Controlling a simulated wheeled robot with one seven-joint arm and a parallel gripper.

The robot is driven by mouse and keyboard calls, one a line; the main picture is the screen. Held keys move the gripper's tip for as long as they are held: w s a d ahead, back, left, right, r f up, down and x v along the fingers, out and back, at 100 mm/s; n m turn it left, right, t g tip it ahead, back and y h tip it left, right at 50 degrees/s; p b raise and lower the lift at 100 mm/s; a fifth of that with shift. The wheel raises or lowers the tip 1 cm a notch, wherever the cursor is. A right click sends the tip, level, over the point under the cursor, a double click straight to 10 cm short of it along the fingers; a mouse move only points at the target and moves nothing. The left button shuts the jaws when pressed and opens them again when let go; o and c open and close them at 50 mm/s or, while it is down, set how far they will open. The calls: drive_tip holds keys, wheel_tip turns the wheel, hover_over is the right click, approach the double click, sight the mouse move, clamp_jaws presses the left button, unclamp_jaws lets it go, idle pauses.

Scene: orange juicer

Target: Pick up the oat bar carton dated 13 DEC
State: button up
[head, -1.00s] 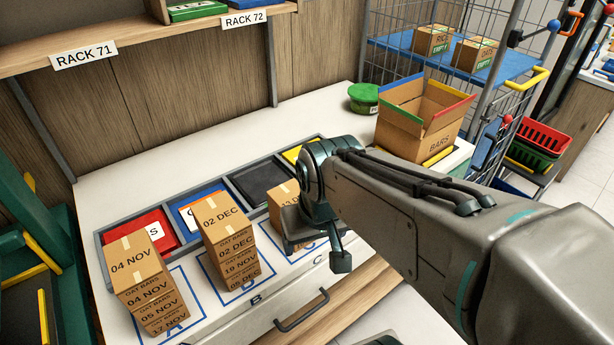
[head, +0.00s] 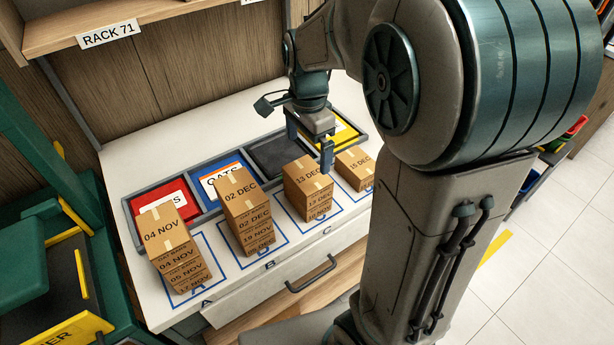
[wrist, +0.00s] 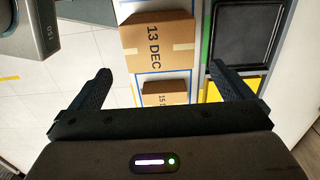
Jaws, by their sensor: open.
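The oat bar carton dated 13 DEC (head: 304,176) is the top of a short stack in the outlined space C. My gripper (head: 309,142) is open and empty, above and just behind that stack in the head view. In the wrist view my gripper (wrist: 160,70) has its fingers wide apart, and the carton shows beyond the fingertips.
Stacks topped 04 NOV (head: 163,231) and 02 DEC (head: 238,196) stand to the left. A carton dated 15 DEC (head: 357,164) stands close on the right. Red, blue, black and yellow trays line up behind. A black tray (wrist: 243,35) shows right in the wrist view.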

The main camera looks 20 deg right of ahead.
sight(307, 174)
wheel_tip(307, 174, down, 11)
drive_tip(key=shift+s+a+p, duration=0.1)
drive_tip(key=shift+p, duration=0.4)
drive_tip(key=c, duration=0.7)
